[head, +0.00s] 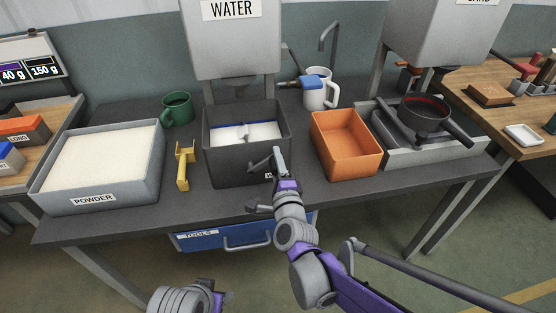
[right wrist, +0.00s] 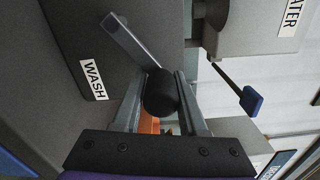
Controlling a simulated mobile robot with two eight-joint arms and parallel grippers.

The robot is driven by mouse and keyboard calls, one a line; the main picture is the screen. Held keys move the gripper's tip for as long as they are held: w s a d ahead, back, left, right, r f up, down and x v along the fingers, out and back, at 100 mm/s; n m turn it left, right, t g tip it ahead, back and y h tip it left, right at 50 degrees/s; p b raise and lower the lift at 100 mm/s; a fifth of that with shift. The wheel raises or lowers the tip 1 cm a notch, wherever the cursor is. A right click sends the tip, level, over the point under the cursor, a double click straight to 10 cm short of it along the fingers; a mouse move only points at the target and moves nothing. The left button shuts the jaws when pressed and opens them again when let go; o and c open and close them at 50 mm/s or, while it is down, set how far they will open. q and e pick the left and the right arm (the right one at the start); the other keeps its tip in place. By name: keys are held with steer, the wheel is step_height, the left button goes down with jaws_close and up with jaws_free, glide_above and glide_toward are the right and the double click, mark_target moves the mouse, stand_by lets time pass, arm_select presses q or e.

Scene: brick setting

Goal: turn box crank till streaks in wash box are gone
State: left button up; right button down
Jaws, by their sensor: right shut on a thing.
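The dark grey wash box (head: 219,166) stands mid-table under the water tank, with whitish contents and a blue bar (head: 232,126) across them. Streaks are too small to tell. Its crank is on the front, partly hidden by my right gripper (head: 268,178). In the right wrist view, the crank's grey arm (right wrist: 130,40) runs from the WASH box face (right wrist: 70,45) to a dark round knob (right wrist: 161,93). My right gripper's fingers (right wrist: 160,105) are shut on this knob. My left gripper (head: 222,299) shows only at the bottom edge; its jaws are unclear.
A POWDER tray (head: 62,199) and a yellow tool (head: 184,166) lie left of the box. An orange bin (head: 350,165) stands close on the right, then a grey tray with a dark pan (head: 423,115). A green mug (head: 177,108) and white jug (head: 316,92) stand behind.

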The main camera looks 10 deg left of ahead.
steer(key=shift+s+a, duration=0.1)
steer(key=shift+a, duration=0.15)
steer(key=c, duration=0.8)
jaws_free()
steer(key=shift+c, duration=0.2)
steer(key=o, duration=0.3)
steer(key=shift+a, duration=0.15)
steer(key=shift+o, duration=0.2)
steer(key=shift+d, duration=0.2)
steer(key=v, duration=1)
steer(key=shift+s+p, duration=0.35)
steer(key=shift+s, duration=0.05)
steer(key=shift+r, duration=0.15)
